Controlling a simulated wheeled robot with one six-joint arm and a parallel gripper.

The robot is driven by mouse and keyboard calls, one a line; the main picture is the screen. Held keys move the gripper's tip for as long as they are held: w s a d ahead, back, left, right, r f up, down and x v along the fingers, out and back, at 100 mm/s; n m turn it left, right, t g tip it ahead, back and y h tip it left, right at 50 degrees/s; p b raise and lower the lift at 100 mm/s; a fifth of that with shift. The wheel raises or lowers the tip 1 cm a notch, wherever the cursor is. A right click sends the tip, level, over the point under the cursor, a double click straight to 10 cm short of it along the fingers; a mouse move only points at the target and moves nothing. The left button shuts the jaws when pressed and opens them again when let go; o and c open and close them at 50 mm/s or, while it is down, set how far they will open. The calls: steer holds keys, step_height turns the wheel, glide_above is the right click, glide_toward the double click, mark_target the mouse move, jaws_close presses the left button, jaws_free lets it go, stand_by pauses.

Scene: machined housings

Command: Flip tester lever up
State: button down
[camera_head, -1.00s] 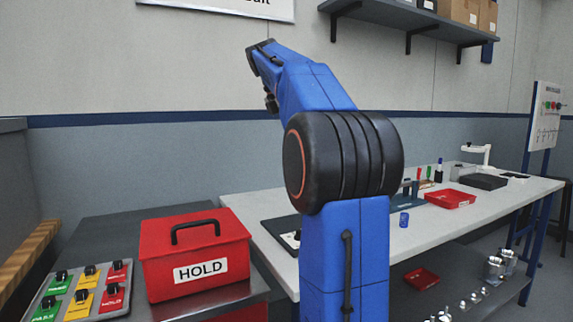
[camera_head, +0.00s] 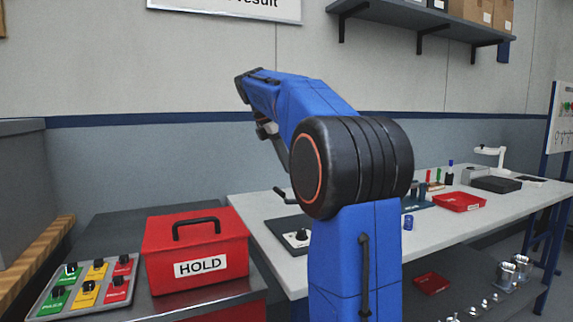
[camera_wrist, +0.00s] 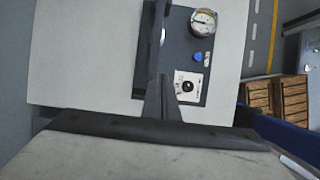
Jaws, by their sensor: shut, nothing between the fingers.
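The tester is a dark base plate (camera_wrist: 188,60) on the pale bench. In the wrist view it carries a round gauge (camera_wrist: 203,22), a blue button (camera_wrist: 197,57) and a white panel with a black knob (camera_wrist: 188,87). My gripper (camera_wrist: 161,80) is shut and empty, over the left part of the tester. A dark upright bar rises beyond the fingertips; I cannot tell whether it is the lever, or whether they touch. In the head view the tester (camera_head: 290,227) is partly behind my blue arm, with a dark curved tip above it that I cannot identify.
A red HOLD box (camera_head: 197,250) and a panel of coloured switches (camera_head: 84,285) stand to the left. On the bench (camera_head: 262,213) are a blue cylinder (camera_head: 408,222) and a red tray (camera_head: 459,202). Metal housings (camera_head: 515,268) sit on the lower shelf.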

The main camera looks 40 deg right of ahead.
steer(key=w+a+f, duration=0.2)
steer(key=a, duration=0.4)
steer(key=w+a+f+h, duration=0.1)
steer(key=a+f, duration=0.1)
steer(key=a, duration=0.4)
steer(key=shift+w+a+f+h, duration=0.2)
steer(key=shift+w+h, duration=0.1)
steer(key=shift+w, duration=0.05)
steer(key=x, duration=0.9)
steer(key=shift+s+d+f, duration=0.25)
steer(key=shift+f, duration=0.05)
steer(key=shift+d+r, duration=0.2)
steer(key=shift+d, duration=0.1)
steer(key=shift+s+d+r, duration=0.15)
steer(key=shift+d+r, duration=0.3)
steer(key=shift+r, duration=0.2)
steer(key=shift+s+d+r, duration=0.15)
steer(key=shift+d+r, duration=0.35)
steer(key=shift+r, duration=0.15)
